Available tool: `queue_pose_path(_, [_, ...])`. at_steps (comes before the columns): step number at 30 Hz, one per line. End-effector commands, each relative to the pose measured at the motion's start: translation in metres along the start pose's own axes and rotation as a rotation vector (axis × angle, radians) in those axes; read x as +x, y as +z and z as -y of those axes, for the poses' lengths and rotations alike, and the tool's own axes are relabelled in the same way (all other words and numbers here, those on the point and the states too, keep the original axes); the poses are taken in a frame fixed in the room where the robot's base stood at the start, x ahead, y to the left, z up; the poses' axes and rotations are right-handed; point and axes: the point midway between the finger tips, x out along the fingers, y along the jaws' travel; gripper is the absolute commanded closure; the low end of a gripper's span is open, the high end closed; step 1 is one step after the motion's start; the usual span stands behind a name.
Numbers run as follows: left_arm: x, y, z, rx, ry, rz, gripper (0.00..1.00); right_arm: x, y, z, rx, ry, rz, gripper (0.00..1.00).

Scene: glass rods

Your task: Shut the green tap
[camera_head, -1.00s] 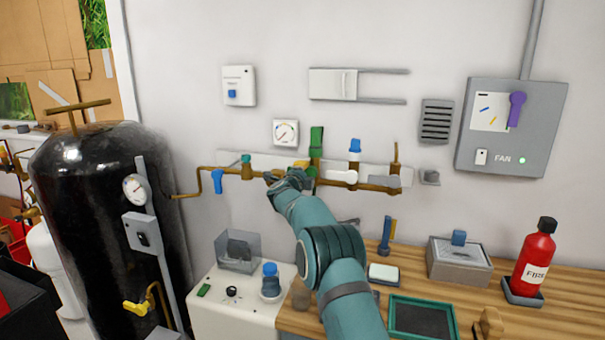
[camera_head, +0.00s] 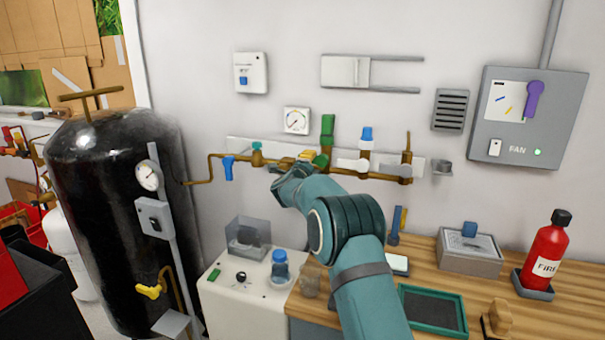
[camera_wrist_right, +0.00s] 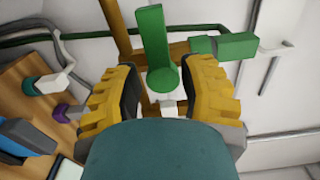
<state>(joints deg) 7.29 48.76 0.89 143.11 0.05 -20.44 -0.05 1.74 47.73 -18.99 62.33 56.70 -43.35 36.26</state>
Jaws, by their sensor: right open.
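The green tap (camera_head: 327,130) is on the brass pipework on the wall, its lever standing upright. In the right wrist view the green lever (camera_wrist_right: 152,45) shows between and beyond the yellow fingers, its round base near the fingertips. My right gripper (camera_head: 306,158) is just left of and below this lever in the head view, partly hidden by my wrist. In the right wrist view the gripper (camera_wrist_right: 158,76) is open, with visible gaps between both fingers and the lever. I cannot tell whether it touches anything. My left gripper is not in view.
A white-handled tap (camera_head: 352,164) and a blue-topped tap (camera_head: 366,137) stand right of the green one. A blue lever (camera_head: 228,168) hangs to the left. A pressure gauge (camera_head: 297,120) is above. A black tank (camera_head: 115,220) stands left; a wooden bench (camera_head: 420,258) is below.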

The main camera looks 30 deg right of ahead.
Motion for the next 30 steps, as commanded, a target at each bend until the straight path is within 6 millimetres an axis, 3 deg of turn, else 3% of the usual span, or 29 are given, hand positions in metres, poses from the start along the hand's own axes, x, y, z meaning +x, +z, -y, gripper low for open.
queue_pose_path(9, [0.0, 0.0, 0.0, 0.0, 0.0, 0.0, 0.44, -0.048, 0.001, 0.001, 0.001, 0.0, 0.004, 0.6])
queue_pose_path(15, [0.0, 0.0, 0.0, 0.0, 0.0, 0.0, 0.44, -0.07, 0.001, 0.001, 0.001, -0.002, 0.003, 0.6])
queue_pose_path(30, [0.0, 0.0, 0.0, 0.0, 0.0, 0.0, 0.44, -0.077, 0.0, 0.001, 0.001, -0.003, 0.001, 0.6])
